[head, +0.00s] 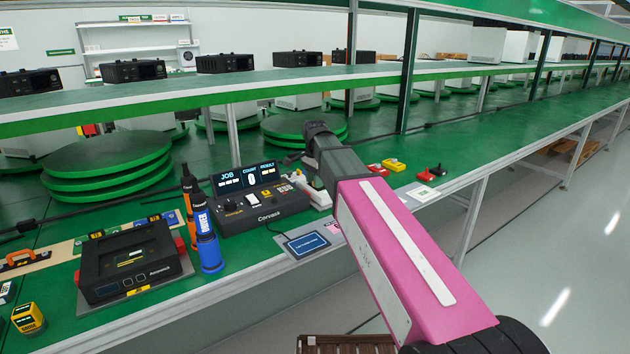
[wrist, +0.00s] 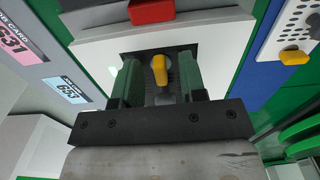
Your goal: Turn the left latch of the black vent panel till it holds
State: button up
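In the wrist view a yellow latch (wrist: 159,69) stands upright on a dark vent panel (wrist: 189,51) set in a white surface. My gripper (wrist: 160,78) has its two green fingers on either side of the latch, with a visible gap at each side. It is open and holds nothing. The fingers and palm hide much of the panel, and I cannot tell from this view whether this is its left latch. In the head view my arm reaches over the bench; the fingers and the panel cannot be made out there.
In the wrist view a red block (wrist: 151,11) sits above the panel. A perforated white part with another yellow piece (wrist: 293,57) is at right, and job cards (wrist: 68,88) are at left. In the head view a console (head: 262,208) and blue bottle (head: 209,253) stand left of my arm.

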jog(key=shift+r, duration=0.1)
notch_tip(320, 180, up, 11)
jog(key=shift+f, duration=0.2)
dwell(0.5)
